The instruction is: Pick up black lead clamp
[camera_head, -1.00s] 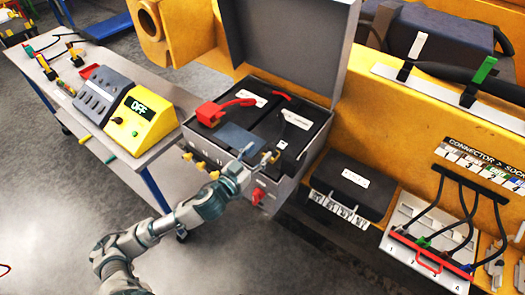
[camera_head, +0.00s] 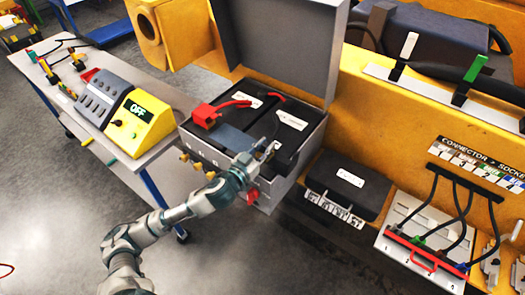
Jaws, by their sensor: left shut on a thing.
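The open grey battery box (camera_head: 308,172) holds two dark batteries with white labels. My left gripper (camera_head: 262,152) is at the box's front right part, over the nearer end of the right battery (camera_head: 303,118). It is shut on the black lead clamp, which is mostly hidden by the fingers. A thin black lead (camera_head: 270,124) curves up from there over the battery. A red terminal cover (camera_head: 205,115) with a red lead (camera_head: 236,103) sits on the left battery. My right gripper is not in view.
The box lid (camera_head: 275,45) stands open behind. A side table (camera_head: 160,140) at left carries a yellow and grey unit (camera_head: 138,118) reading OFF. A black case (camera_head: 350,185) and a connector panel (camera_head: 408,245) with black cables lie to the right.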

